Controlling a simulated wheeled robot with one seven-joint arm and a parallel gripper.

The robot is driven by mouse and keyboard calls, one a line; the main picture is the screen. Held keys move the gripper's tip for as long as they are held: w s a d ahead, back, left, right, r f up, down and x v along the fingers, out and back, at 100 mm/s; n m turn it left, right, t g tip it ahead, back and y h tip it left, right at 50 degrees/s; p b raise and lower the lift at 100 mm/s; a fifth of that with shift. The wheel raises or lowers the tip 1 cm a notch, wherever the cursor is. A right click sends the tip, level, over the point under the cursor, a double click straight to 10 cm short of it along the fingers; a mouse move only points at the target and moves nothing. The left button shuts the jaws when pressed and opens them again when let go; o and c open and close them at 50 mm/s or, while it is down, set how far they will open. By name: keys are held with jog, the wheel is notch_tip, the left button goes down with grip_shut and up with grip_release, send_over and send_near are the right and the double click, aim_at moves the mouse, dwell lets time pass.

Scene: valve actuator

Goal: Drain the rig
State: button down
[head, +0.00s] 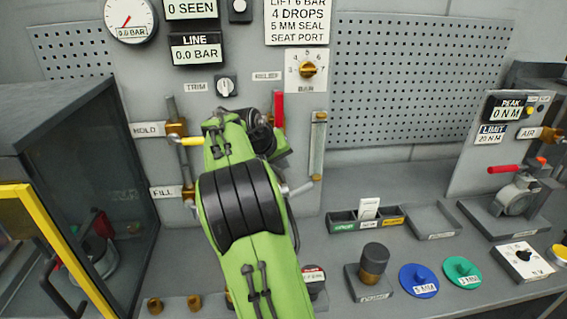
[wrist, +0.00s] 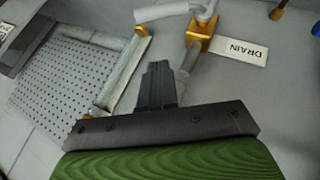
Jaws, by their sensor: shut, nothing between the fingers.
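In the wrist view a white DRAIN label (wrist: 240,50) sits beside a brass valve body (wrist: 203,38) on a grey pipe. A pale grey lever (wrist: 162,11) reaches from this valve toward the picture's top middle. My gripper (wrist: 158,72) is shut and empty, its fingers pointing at the panel close to the valve and pipe; I cannot tell whether they touch. In the head view my green arm hides the gripper and most of the drain valve. A grey lever end (head: 301,188) shows just right of the arm.
The HOLD valve with a yellow lever (head: 191,141) and the FILL valve (head: 187,191) are left of my arm. A sight tube (head: 317,147) and red handle (head: 279,108) stand close on the right. The LINE display (head: 196,52) reads 0.0 BAR. A glass-fronted cabinet (head: 75,130) stands left.

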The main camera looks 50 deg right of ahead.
aim_at(307, 189)
jog(key=x, duration=0.6)
jog(key=shift+d+f+b, duration=0.15)
jog(key=shift+b, duration=0.2)
jog(key=f, duration=0.1)
jog(key=s+f, duration=0.1)
jog(key=f+b, duration=0.1)
jog(key=shift+s+d+f, duration=0.1)
jog(key=shift+s+d, duration=0.2)
jog(key=shift+d, duration=0.1)
jog(key=shift+s+f, duration=0.15)
jog(key=shift+d, duration=0.1)
jog(key=shift+s+d+f+m+t+y+b, duration=0.5)
jog(key=shift+s+d+f+t+y+b, duration=0.3)
jog(key=shift+y, duration=0.3)
jog(key=shift+s+d+f+b, duration=0.15)
jog(key=shift+f+b, duration=0.05)
jog(key=shift+f, duration=0.3)
jog(key=shift+s+d+f+b, duration=0.15)
jog(key=shift+d+f, duration=0.05)
jog(key=shift+f, duration=0.4)
